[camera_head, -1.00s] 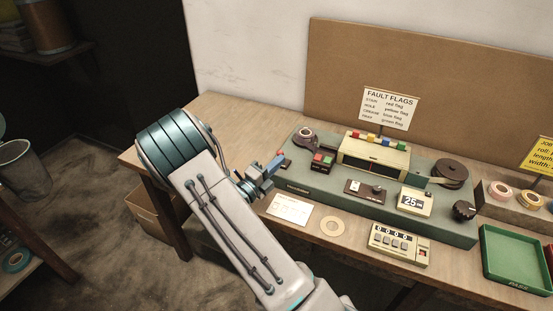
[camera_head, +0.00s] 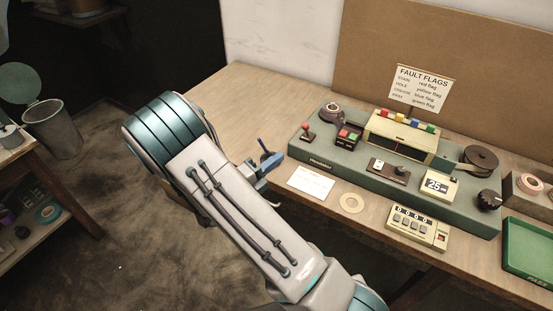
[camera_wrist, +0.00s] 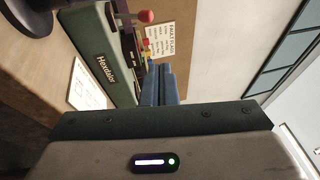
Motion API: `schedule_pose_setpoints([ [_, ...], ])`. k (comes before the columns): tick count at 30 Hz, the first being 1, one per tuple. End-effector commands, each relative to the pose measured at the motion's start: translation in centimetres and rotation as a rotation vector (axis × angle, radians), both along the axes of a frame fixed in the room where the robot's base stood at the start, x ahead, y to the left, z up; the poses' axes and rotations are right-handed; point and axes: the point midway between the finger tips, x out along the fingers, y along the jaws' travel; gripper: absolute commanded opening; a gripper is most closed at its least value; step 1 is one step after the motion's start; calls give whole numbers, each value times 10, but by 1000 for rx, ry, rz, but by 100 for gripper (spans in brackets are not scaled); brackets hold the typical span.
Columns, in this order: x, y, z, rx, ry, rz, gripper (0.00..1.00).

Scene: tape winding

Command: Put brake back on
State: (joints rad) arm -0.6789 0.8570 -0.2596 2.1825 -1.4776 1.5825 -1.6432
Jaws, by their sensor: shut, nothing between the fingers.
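A short lever with a red knob (camera_head: 305,126), probably the brake, stands on the left end of the green machine (camera_head: 320,158). Its knob also shows at the top of the wrist view (camera_wrist: 146,17). I cannot tell from its tilt whether it is on or off. My gripper (camera_head: 273,161) is shut and empty, left of the machine's front left corner and apart from the lever. In the wrist view its blue fingers (camera_wrist: 161,84) are together, with the red knob beyond them.
The bench's left end is clear.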

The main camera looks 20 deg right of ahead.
Motion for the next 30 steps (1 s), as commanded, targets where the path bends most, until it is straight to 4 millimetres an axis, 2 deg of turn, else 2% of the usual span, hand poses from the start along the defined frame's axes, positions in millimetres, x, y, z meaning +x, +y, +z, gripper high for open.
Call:
schedule_pose_setpoints([
  [4, -3, -5, 3, 31, -26, -20, 0],
  [8, -19, -22, 14, 153, -139, -108, 0],
  [13, -59, -51, 31, 422, -437, -325, 0],
  [18, -103, -64, 41, 667, -800, -580, 0],
  [23, -139, -62, 48, 847, -1163, -834, 0],
  [30, -176, -39, 64, 1015, -1731, -1252, 0],
])
